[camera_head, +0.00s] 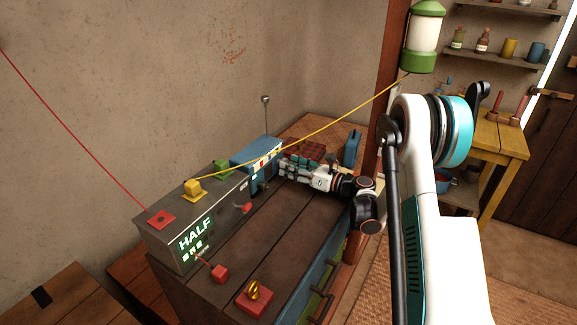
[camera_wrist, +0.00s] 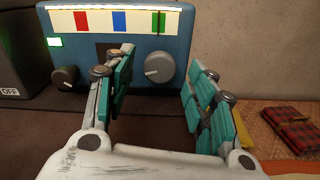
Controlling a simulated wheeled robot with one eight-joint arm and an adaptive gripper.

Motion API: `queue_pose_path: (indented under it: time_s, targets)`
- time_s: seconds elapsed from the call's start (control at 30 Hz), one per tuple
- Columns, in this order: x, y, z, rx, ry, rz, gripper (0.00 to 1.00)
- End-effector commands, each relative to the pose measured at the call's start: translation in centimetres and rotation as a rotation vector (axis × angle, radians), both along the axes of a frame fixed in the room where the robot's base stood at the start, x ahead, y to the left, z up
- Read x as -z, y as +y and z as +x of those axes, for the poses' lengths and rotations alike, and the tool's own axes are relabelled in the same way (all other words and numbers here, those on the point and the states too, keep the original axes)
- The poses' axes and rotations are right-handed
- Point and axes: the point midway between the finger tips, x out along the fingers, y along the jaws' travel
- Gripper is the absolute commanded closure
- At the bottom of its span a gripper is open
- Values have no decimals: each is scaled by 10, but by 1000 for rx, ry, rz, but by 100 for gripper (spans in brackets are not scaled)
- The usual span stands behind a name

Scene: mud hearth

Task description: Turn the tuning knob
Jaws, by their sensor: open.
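A blue radio (camera_wrist: 185,72) stands on the dark cabinet top, with a white scale strip marked red, blue and green. A thin pointer stands at the green mark. A large grey knob (camera_wrist: 159,67) is on its front, below the scale; a smaller dark knob (camera_wrist: 65,78) sits to the left. In the wrist view my gripper (camera_wrist: 162,72) is open, its teal-padded fingers at either side of the large knob. No contact with the knob is visible. In the head view the radio (camera_head: 257,152) stands behind my gripper (camera_head: 284,167), and its knobs are hidden.
A grey metal box (camera_head: 196,223) reading HALF, with red, yellow and green parts, stands left of the radio. A red block with a gold ring (camera_head: 254,298) is at the cabinet's front. A red checked cloth (camera_wrist: 292,125) lies right of the gripper. A yellow cable (camera_head: 330,120) runs above.

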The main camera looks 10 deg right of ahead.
Motion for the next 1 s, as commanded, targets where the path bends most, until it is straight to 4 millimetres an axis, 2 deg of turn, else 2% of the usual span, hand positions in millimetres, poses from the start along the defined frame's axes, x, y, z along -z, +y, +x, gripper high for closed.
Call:
queue_pose_path:
  time_s: [0.3,0.5,0.7,1.0]
  targets:
    - [0,-48,-46,4,0,0,49]
    - [0,-67,-65,2,0,0,49]
    - [0,-73,-72,0,0,0,49]
    - [0,-73,-72,0,0,0,49]
